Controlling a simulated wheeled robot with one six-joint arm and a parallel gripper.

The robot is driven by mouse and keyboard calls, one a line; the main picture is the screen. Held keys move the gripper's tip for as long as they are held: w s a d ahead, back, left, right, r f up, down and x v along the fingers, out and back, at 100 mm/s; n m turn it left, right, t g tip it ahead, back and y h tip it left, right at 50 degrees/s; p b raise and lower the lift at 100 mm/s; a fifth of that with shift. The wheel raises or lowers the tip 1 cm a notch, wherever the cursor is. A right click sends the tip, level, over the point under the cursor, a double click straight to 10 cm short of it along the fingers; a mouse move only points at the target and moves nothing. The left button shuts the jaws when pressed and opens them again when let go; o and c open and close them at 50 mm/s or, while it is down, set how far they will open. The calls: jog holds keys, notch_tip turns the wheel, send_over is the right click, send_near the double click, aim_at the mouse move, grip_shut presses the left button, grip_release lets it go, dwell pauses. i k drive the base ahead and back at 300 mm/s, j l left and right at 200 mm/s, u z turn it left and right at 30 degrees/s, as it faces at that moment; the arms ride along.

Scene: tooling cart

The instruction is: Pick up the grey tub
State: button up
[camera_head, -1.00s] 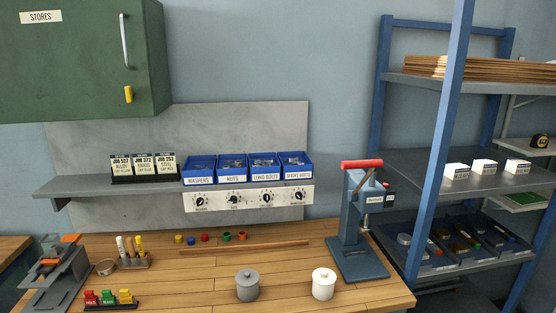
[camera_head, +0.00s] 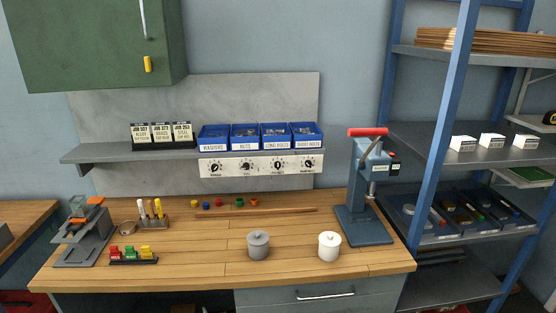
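The grey tub (camera_head: 258,246) stands upright on the wooden workbench (camera_head: 200,271), right of the bench's middle and near its front edge. It is a small round pot with a knobbed lid. A white tub (camera_head: 329,247) of like shape stands to its right, with a gap between them. My gripper is not in view.
A blue press (camera_head: 366,195) with a red handle stands at the right of the bench. A long wooden rod (camera_head: 270,212) lies behind the tubs. Stamps (camera_head: 132,253) sit front left. A shelf (camera_head: 110,154) with blue bins overhangs the back. A blue rack (camera_head: 437,150) stands right.

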aim_at(256, 253)
jog(key=i+j+z, duration=0.15)
jog(key=i+j, duration=0.3)
jog(key=i+j+z, duration=0.15)
jog(key=i+j, duration=0.25)
jog(key=j, duration=0.2)
